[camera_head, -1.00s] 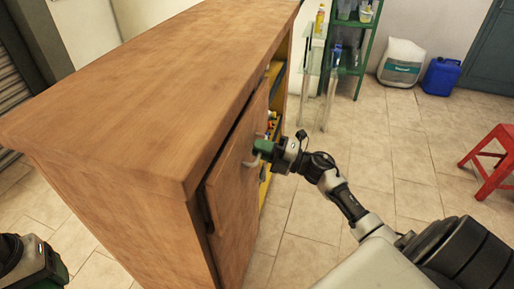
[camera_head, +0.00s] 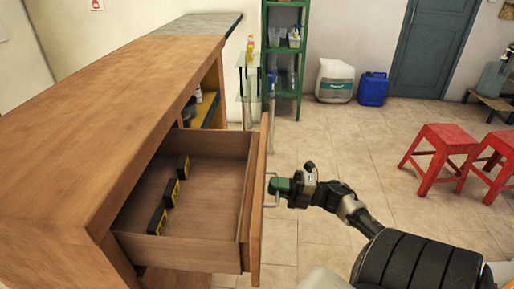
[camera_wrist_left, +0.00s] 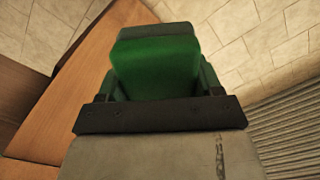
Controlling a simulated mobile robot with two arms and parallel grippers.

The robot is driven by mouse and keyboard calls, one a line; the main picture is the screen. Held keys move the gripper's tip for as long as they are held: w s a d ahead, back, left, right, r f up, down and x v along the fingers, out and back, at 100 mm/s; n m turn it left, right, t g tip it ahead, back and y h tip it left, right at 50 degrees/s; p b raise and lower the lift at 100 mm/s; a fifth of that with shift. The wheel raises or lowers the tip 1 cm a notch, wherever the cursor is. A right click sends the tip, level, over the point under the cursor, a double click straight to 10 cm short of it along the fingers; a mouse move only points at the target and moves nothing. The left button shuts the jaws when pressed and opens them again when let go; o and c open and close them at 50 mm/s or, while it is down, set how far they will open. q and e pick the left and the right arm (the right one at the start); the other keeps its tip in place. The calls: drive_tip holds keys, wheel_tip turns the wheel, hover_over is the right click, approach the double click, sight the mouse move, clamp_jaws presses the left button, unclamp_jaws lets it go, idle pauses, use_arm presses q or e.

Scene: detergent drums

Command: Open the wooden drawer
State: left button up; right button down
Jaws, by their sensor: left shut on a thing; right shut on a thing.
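The wooden drawer (camera_head: 205,185) is pulled well out of the wooden cabinet (camera_head: 110,95). Three small black-and-yellow boxes (camera_head: 170,192) stand in a row inside it. My right gripper (camera_head: 275,187) is shut on the metal handle (camera_head: 268,201) on the drawer's front panel (camera_head: 257,205), which I see nearly edge-on. My left gripper (camera_wrist_left: 155,65) shows only in the left wrist view, its green fingers close together. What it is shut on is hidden. A brown wooden surface lies at the left of that view.
An open compartment with a yellow shelf (camera_head: 211,110) is behind the drawer. A glass stand (camera_head: 247,80) and green rack (camera_head: 287,60) stand farther back. Red stools (camera_head: 445,140) are at the right. The tiled floor between is clear.

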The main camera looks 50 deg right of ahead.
drive_tip(key=shift+v, duration=1)
drive_tip(key=shift+r, duration=0.15)
drive_tip(key=c, duration=1.2)
unclamp_jaws()
use_arm(q)
wheel_tip(320, 180, down, 2)
drive_tip(key=shift+f+b, duration=0.15)
drive_tip(key=shift+b, duration=1)
use_arm(e)
drive_tip(key=v, duration=1.2)
drive_tip(key=shift+d, duration=0.1)
